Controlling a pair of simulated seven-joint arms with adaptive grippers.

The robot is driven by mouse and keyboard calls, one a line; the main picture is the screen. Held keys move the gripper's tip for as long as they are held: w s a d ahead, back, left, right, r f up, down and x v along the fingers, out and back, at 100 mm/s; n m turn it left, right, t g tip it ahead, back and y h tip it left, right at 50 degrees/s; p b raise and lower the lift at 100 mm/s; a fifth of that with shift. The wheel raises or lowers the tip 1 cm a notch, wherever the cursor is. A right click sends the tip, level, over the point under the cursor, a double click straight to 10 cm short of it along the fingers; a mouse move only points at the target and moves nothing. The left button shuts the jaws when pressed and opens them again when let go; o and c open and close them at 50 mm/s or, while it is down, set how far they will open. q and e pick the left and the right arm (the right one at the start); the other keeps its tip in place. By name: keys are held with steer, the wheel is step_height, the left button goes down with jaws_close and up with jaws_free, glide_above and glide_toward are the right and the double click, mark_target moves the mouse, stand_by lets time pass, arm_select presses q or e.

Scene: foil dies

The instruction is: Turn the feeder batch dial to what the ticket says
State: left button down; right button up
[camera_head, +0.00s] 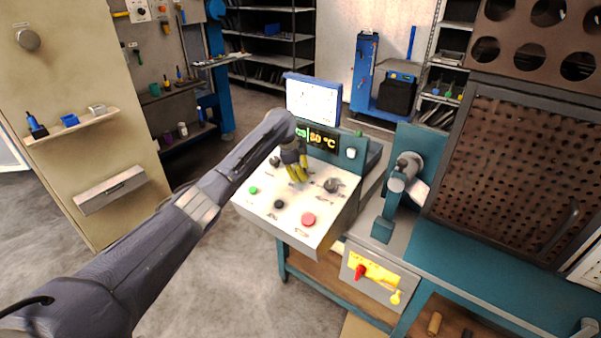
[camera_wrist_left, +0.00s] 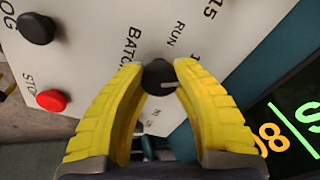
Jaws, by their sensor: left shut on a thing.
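The control panel (camera_head: 262,206) has a white sloped face with several buttons and knobs. My left gripper (camera_head: 299,176) reaches down onto its upper middle part. In the left wrist view the yellow fingertips (camera_wrist_left: 160,75) are shut on a black round dial (camera_wrist_left: 158,72) with a light pointer mark. The word BATCH, the word RUN and a 15 are printed around it. Part of the scale is hidden by the fingers. A white board (camera_head: 314,101) with small marks stands above the panel; I cannot read it or tell whether it is the ticket. My right gripper is not in view.
A dark knob (camera_head: 331,185) sits right of the gripper. A red button (camera_head: 308,219) and a green button (camera_head: 253,190) are on the lower face. A lit display (camera_head: 322,139) is behind the gripper. A teal machine (camera_head: 383,229) stands to the right.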

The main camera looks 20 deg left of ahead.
arm_select(q)
steer(key=shift+d, duration=0.1)
steer(key=c, duration=0.9)
jaws_free()
steer(key=v, duration=1.2)
